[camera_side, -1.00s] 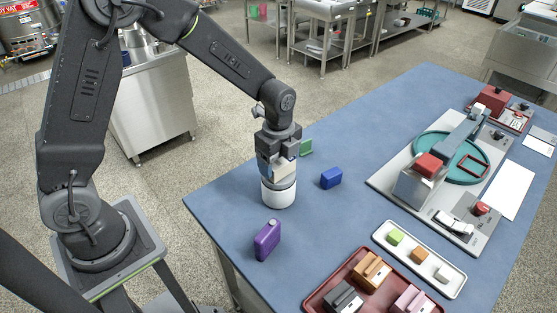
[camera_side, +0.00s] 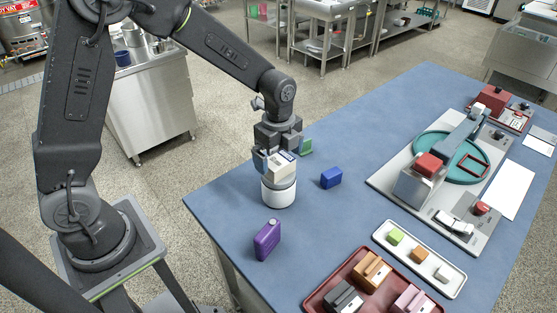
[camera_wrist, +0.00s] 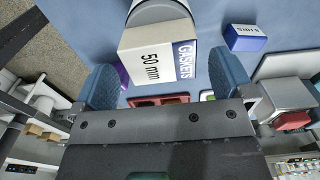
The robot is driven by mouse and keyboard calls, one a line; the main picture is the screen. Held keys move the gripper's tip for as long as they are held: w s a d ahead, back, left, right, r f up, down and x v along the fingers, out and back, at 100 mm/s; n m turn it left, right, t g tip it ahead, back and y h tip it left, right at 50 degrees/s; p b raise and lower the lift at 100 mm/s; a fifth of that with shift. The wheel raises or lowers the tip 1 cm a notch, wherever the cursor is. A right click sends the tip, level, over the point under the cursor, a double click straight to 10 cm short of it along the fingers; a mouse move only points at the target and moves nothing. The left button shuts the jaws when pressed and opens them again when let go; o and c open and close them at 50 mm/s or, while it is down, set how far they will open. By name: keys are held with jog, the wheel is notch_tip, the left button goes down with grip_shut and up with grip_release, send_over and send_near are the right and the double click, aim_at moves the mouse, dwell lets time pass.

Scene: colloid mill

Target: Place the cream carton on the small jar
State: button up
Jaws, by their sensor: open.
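The cream carton (camera_side: 280,168), a box with a blue band, sits on top of the small jar (camera_side: 279,194), a white cylinder with a grey band near the table's left edge. In the wrist view the carton (camera_wrist: 152,58) reads "GASKETS 50 mm", and part of the jar (camera_wrist: 157,11) shows beyond it. My gripper (camera_side: 277,157) is just above the carton, its fingers apart. In the wrist view the open fingers of my gripper (camera_wrist: 164,84) stand on either side of the carton with gaps. The carton's underside is hidden.
A blue box (camera_side: 331,178) and a green item (camera_side: 306,147) stand near the jar. A purple container (camera_side: 267,240) stands in front. A red tray (camera_side: 318,299) and a white tray (camera_side: 457,287) hold small blocks. A grey machine base (camera_side: 385,184) lies at right.

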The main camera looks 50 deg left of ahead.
aim_at(279, 160)
notch_tip(279, 160, up, 10)
jog(key=f, duration=0.1)
jog(key=s+a+r+n+t, duration=0.1)
jog(key=s+r+n, duration=0.3)
jog(key=s+n, duration=0.5)
jog(key=s+a+r+n+t, duration=0.1)
jog(key=s+r+n+t, duration=0.3)
jog(key=s+n, duration=0.5)
jog(key=shift+s+t, duration=0.3)
jog(key=shift+s, duration=0.55)
